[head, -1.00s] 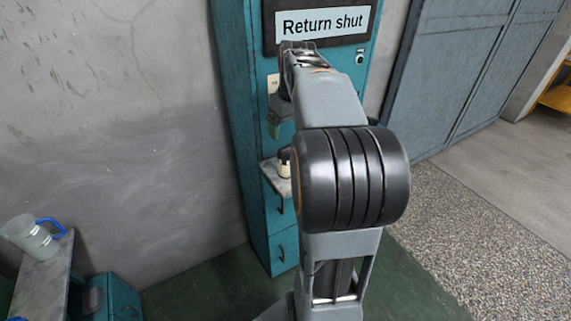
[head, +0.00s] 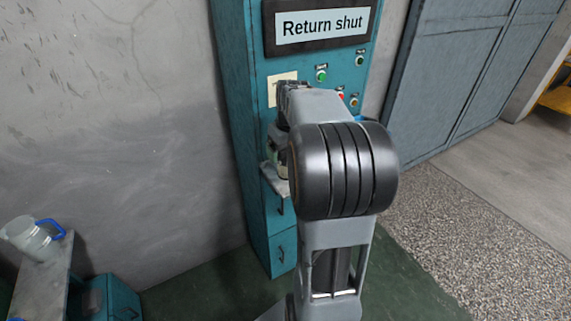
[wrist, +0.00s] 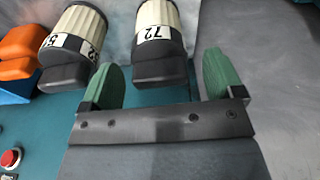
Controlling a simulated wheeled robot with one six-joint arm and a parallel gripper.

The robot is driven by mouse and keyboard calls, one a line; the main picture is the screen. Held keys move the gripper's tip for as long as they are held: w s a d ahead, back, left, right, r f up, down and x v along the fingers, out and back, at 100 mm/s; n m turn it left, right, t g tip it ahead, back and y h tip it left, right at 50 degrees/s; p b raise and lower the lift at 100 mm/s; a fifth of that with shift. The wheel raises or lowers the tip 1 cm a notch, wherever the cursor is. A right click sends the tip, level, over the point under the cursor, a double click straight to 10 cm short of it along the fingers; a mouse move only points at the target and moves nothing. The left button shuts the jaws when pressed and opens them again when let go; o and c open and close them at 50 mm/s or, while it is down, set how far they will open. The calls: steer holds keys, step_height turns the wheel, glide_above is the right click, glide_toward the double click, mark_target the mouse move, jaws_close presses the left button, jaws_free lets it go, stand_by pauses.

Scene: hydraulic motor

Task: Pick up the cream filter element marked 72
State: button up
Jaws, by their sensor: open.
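The cream filter element marked 72 (wrist: 160,28) shows in the wrist view at the top middle. It is pleated, with a dark band and a white label, and has a dark grey end cap facing my gripper. My gripper (wrist: 160,82) is open, with green fingers on either side of that dark end cap in the picture. Whether the fingers reach around it in depth I cannot tell. In the head view my arm hides the filters and most of the gripper.
A second cream filter element (wrist: 72,38), its label partly readable, stands just left of the left finger. An orange object (wrist: 20,50) is further left. A teal cabinet (head: 232,110) carries a "Return shut" sign (head: 322,25), buttons and a small shelf (head: 272,180).

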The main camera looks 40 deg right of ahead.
steer(key=c, duration=1.3)
steer(key=shift+c, duration=0.2)
steer(key=shift+r, duration=0.15)
